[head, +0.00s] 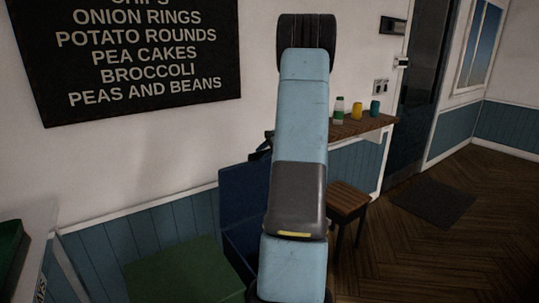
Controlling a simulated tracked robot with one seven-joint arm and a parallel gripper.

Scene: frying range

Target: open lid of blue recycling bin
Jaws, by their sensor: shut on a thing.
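The blue recycling bin (240,262) stands low in the middle, partly behind my arm. Its blue lid (238,192) is tilted up, close to upright, against the wall side. My gripper (265,148) shows only as a small dark part at the top edge of the lid, just left of my arm. It is shut on the lid there; its fingertips are mostly hidden by my arm. The right side of the bin and lid is also hidden behind the arm.
A green bin lid (180,272) lies left of the blue bin. A wooden stool (348,200) and a wall counter (355,127) with a bottle (339,107) and two jars stand to the right. A doormat (433,202) and open wooden floor (430,265) lie further right.

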